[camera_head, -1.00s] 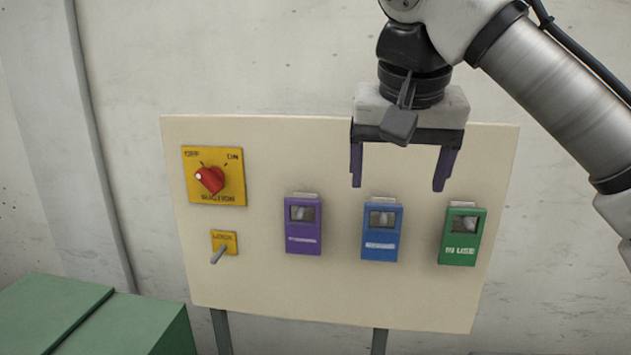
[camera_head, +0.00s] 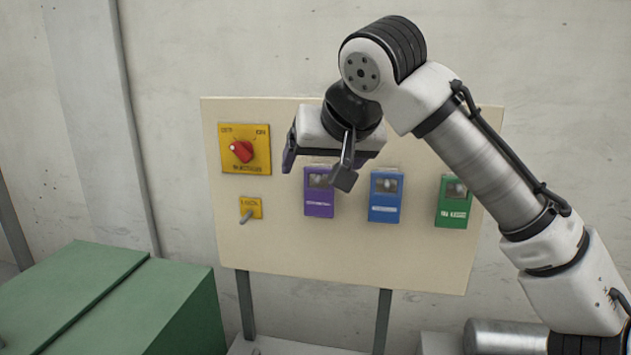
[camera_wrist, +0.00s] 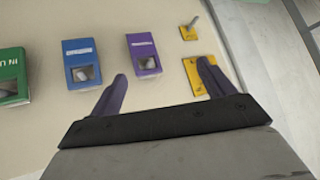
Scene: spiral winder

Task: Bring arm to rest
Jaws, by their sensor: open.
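My gripper (camera_head: 318,172) hangs in front of the upper part of the cream panel (camera_head: 330,255) in the head view, tilted, with its jaws apart and nothing between them. In the wrist view my gripper (camera_wrist: 162,88) also shows two dark purple fingers spread apart and empty, with the panel behind them. My arm comes in from the right side and bends above the panel. The far fingertip is partly hidden in the head view.
The panel bears a red rotary knob (camera_head: 241,151) on a yellow plate, a small lever switch (camera_head: 249,212), and purple (camera_head: 318,205), blue (camera_head: 385,205) and green (camera_head: 453,210) boxes. A green cabinet (camera_head: 75,290) stands at lower left. Wall space left of the panel is clear.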

